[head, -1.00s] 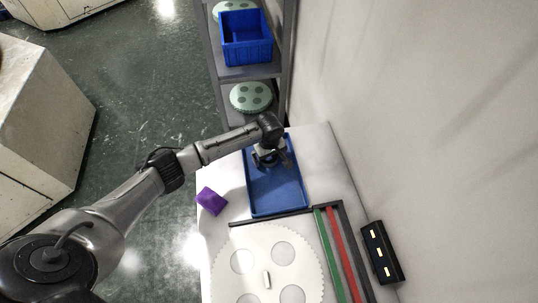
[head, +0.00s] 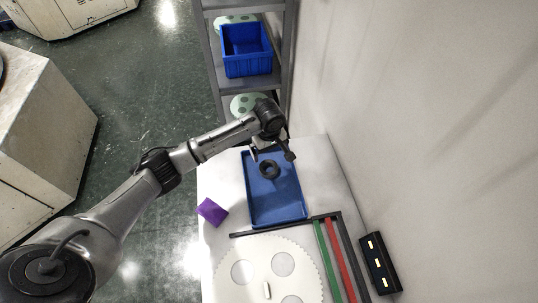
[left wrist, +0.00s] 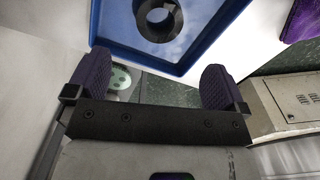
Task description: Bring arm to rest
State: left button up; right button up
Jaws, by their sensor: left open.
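My left arm (head: 119,205) reaches in from the left. My left gripper (head: 270,153) is open and empty above the far end of the blue tray (head: 276,212). A dark ring (head: 262,172) lies in the tray, apart from the gripper. In the left wrist view the two purple-padded fingers of the gripper (left wrist: 155,84) stand wide apart with nothing between them. The ring (left wrist: 158,35) shows beyond them in the tray (left wrist: 180,68). My right gripper is not in view.
A purple block (head: 211,211) lies left of the tray on the white table. A toothed white disc (head: 250,248) and green and red strips (head: 337,255) are in front. A shelf with a blue bin (head: 247,66) stands behind; a wall is at right.

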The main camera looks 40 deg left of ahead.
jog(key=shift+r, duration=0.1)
pick_arm(q)
jog(key=shift+r, duration=0.65)
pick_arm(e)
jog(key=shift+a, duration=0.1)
